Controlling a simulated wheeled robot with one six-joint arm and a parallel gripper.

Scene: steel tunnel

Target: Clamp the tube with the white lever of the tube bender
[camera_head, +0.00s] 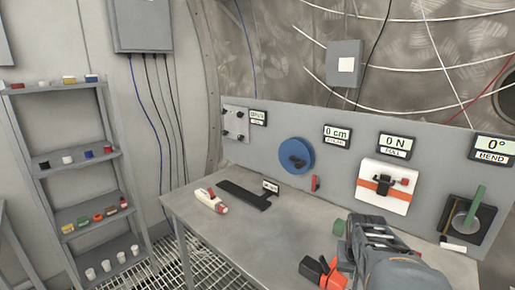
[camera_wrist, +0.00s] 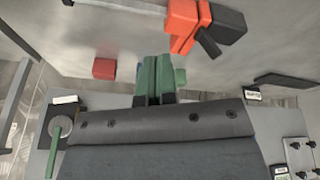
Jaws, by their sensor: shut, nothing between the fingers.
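The tube bender (camera_head: 484,212) is at the right end of the panel, a dark plate with a round grey die and a green handle (camera_head: 474,206). Its white lever (camera_head: 453,246) lies low at the plate's front edge. A thin pale rod stands by the die; I cannot tell if it is the tube. In the wrist view the bender's die (camera_wrist: 62,126) and green handle (camera_wrist: 52,154) are at left, with the white lever (camera_wrist: 65,99) above. My gripper (camera_wrist: 156,78) is shut and empty, its green fingers together. In the head view my gripper (camera_head: 352,236) is left of the bender, apart from it.
An orange-and-black tool (camera_head: 322,272) lies on the bench close to my gripper. A red block (camera_wrist: 104,68) lies on the bench. A black flat piece (camera_head: 244,194) and a white-red tool (camera_head: 211,200) lie left.

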